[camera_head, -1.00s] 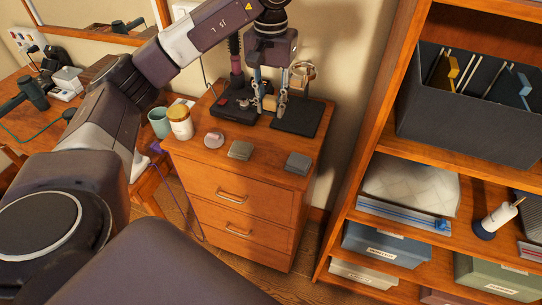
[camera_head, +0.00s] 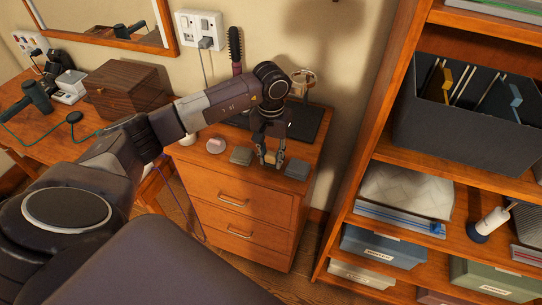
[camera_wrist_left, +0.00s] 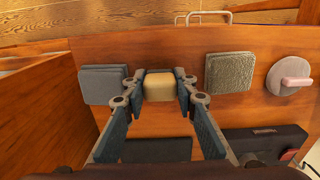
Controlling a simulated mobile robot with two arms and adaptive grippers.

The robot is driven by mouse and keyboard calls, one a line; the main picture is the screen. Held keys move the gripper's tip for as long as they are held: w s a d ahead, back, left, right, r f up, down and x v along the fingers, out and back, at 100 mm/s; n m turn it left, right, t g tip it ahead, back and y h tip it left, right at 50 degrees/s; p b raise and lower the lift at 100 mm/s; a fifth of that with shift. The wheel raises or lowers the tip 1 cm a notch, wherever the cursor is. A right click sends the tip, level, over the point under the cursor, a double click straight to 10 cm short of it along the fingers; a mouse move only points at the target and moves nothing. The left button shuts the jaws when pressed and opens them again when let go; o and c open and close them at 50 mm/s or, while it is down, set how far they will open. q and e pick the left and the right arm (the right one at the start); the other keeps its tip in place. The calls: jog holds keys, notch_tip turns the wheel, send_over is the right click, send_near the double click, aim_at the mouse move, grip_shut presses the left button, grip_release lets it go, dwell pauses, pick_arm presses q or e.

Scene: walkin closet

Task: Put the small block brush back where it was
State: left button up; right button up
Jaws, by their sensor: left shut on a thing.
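The small block brush (camera_wrist_left: 160,85) is a tan block between the fingertips of my left gripper (camera_wrist_left: 159,88), which is shut on it. In the head view my left gripper (camera_head: 270,160) points down over the front of the drawer cabinet's top (camera_head: 228,177). It is between a grey-green block (camera_head: 241,156) and a grey block (camera_head: 297,169), apart from both. I cannot tell whether the brush touches the top. My right gripper is not in view.
A round pinkish item (camera_head: 215,145) lies left of the grey-green block. A black tray (camera_head: 305,122) and an upright dark brush (camera_head: 235,48) are at the back. A shelf unit (camera_head: 345,205) stands close on the right.

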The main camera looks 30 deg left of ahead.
pick_arm(q)
jog(key=shift+f, duration=0.3)
jog(key=shift+a, duration=0.1)
jog(key=shift+f, duration=0.1)
jog(key=shift+f+b, duration=0.15)
jog(key=shift+b, duration=0.2)
jog(key=o, duration=0.8)
jog(key=shift+o, duration=0.2)
